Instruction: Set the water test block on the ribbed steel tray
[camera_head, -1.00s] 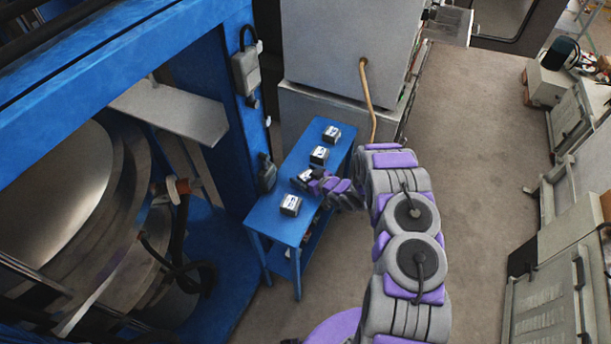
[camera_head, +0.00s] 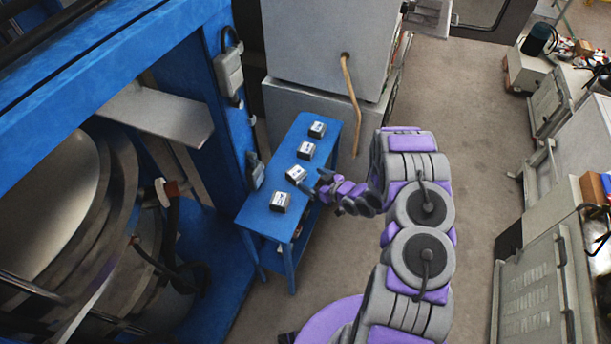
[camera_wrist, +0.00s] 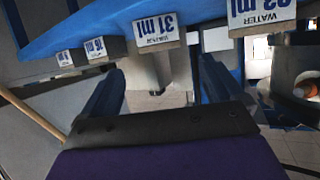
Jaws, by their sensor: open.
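Several small dark blocks with white labels stand in a row on a blue table (camera_head: 262,215). In the head view they run from the far block (camera_head: 316,130) past two others (camera_head: 306,151) (camera_head: 296,174) to the near block (camera_head: 279,200). My gripper (camera_head: 322,186) is open and empty, just right of the table's edge beside the third block. I cannot identify a ribbed steel tray.
A blue machine frame (camera_head: 205,90) with a grey shelf plate (camera_head: 158,115) stands left of the table. A grey cabinet (camera_head: 320,45) with a tan hose (camera_head: 351,90) stands behind it. Bare floor (camera_head: 450,110) lies to the right, with grey equipment cabinets (camera_head: 540,300) beyond.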

